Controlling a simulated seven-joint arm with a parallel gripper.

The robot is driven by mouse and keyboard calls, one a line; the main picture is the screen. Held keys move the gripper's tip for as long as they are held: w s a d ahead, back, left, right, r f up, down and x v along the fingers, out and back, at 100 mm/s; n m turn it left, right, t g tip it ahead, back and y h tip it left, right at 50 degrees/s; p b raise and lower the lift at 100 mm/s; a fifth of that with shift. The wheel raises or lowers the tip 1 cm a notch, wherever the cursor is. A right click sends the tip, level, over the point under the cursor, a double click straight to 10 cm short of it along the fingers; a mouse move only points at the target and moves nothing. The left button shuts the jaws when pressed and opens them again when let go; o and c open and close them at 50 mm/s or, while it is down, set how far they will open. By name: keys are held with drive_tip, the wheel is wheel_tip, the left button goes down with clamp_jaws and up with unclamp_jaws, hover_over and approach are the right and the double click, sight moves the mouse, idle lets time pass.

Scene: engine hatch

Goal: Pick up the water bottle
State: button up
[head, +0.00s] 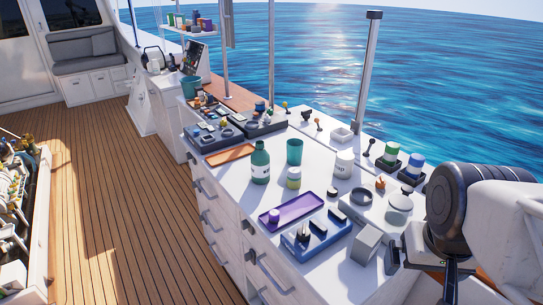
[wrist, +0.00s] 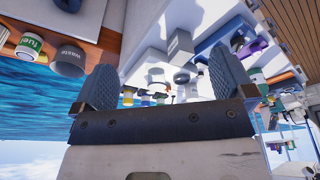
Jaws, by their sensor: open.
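A dark green bottle (head: 260,166) with a white label and a narrow neck stands upright on the white counter in the head view. It looks like the water bottle, but I cannot read its label clearly. My gripper (wrist: 162,82) is open and empty in the wrist view, its two ribbed fingers wide apart. In the head view my arm is at the right edge, well to the right of the bottle and apart from it. I cannot pick the bottle out with certainty in the tilted wrist view.
A purple tray (head: 291,209), a blue holder (head: 317,236) and a grey block (head: 366,244) are nearer. An orange tray (head: 230,153) lies to the left.

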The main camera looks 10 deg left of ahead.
drive_tip(key=n+t+y, duration=0.3)
drive_tip(key=t+y, duration=0.1)
drive_tip(key=t, duration=0.4)
hover_over(261, 161)
drive_tip(key=s+d, duration=1)
drive_tip(key=d, duration=0.1)
wheel_tip(261, 161, down, 7)
drive_tip(key=w+a+f+t, duration=0.1)
drive_tip(key=w+a+f, duration=0.1)
drive_tip(key=a, duration=0.1)
drive_tip(key=w+a+f, duration=0.2)
drive_tip(key=a, duration=0.1)
drive_tip(key=w+a+f+t, duration=0.1)
drive_tip(key=w+a+f, duration=0.1)
drive_tip(key=a, duration=0.2)
drive_tip(key=shift+a+f+t, duration=0.1)
drive_tip(key=shift+f+t, duration=0.15)
drive_tip(key=shift+t, duration=0.05)
drive_tip(key=shift+x, duration=1.3)
drive_tip(key=shift+w+f, duration=0.1)
